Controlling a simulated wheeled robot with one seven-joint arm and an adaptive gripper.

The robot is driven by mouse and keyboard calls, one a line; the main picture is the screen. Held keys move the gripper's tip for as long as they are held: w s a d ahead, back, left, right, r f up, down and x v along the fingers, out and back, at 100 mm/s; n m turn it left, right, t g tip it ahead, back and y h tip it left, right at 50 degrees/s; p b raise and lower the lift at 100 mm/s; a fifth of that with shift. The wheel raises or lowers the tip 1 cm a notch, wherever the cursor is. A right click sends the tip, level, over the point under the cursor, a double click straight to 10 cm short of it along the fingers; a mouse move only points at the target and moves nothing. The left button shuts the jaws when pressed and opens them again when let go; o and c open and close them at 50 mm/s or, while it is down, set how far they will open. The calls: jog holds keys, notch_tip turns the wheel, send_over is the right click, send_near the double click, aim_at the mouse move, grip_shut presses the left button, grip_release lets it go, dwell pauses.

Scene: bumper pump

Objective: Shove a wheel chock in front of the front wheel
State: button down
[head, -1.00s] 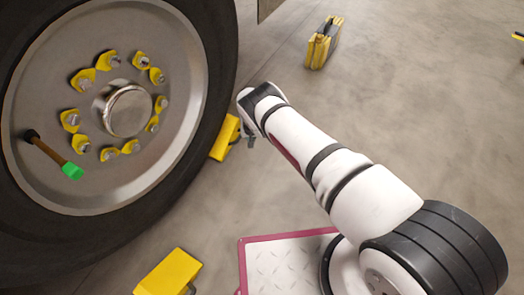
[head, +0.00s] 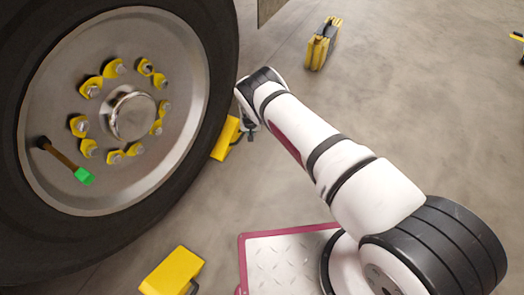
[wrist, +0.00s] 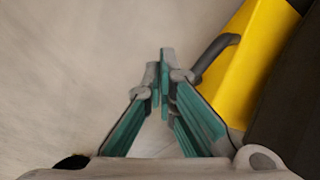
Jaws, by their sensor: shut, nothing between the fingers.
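The front wheel (head: 190,185) is a large black tyre with a grey rim at the left of the head view. A yellow wheel chock (head: 226,138) lies on the floor close against the tyre's right side. It also shows in the wrist view (wrist: 245,65), with a dark handle on its side and the dark tyre behind it. My gripper (wrist: 160,75) is shut and empty, beside the chock on its handle side. In the head view my gripper (head: 250,130) is small and partly hidden by my arm. I cannot tell whether it touches the chock.
A second yellow chock (head: 172,271) lies on the floor at the lower left, near the tyre. A yellow and black case-like object (head: 323,44) stands farther back. The grey floor (head: 420,110) to the right is mostly clear.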

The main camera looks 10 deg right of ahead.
jog(key=shift+r+p, duration=1.15)
jog(key=shift+r, duration=1)
